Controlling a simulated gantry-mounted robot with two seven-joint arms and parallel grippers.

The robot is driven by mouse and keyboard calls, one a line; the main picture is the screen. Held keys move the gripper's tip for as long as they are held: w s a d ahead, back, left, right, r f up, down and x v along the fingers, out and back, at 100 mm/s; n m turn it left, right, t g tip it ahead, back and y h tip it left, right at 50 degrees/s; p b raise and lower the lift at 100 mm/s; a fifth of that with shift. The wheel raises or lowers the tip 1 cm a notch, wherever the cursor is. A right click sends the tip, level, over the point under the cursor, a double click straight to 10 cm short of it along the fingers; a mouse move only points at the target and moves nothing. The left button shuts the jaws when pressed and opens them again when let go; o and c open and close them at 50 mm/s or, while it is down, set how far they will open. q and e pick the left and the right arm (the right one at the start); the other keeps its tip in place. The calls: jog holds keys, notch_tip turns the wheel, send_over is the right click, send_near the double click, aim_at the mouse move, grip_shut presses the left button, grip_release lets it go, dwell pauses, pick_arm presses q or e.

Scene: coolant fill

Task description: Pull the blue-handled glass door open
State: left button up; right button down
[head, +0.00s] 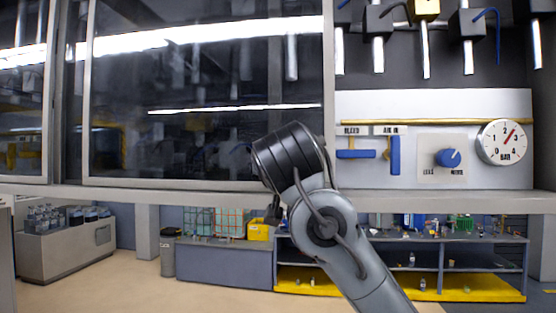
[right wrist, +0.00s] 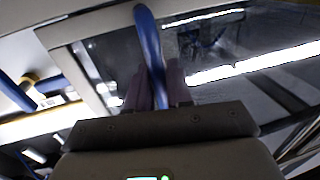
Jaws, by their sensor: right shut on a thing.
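The glass door (head: 190,85) is a dark reflective pane in a grey frame, filling the left and middle of the head view. My right arm reaches up to its lower right corner, and the arm hides the handle and the gripper there. In the right wrist view, the blue handle (right wrist: 149,45) is a long curved bar standing in front of the glass. My right gripper (right wrist: 155,90) is shut on the blue handle, with one finger on each side. My left gripper is in neither view.
Right of the door is a panel with blue levers (head: 356,153), a blue knob (head: 448,157) and a pressure gauge (head: 504,142). A grey ledge (head: 450,201) runs below. Nozzles (head: 425,50) hang above. Benches (head: 225,262) stand on the floor behind.

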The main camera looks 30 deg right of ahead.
jog(key=shift+r, duration=0.1)
jog(key=c, duration=1.2)
grip_release()
jog(key=shift+b+v, duration=2.1)
jog(key=shift+v, duration=3.3)
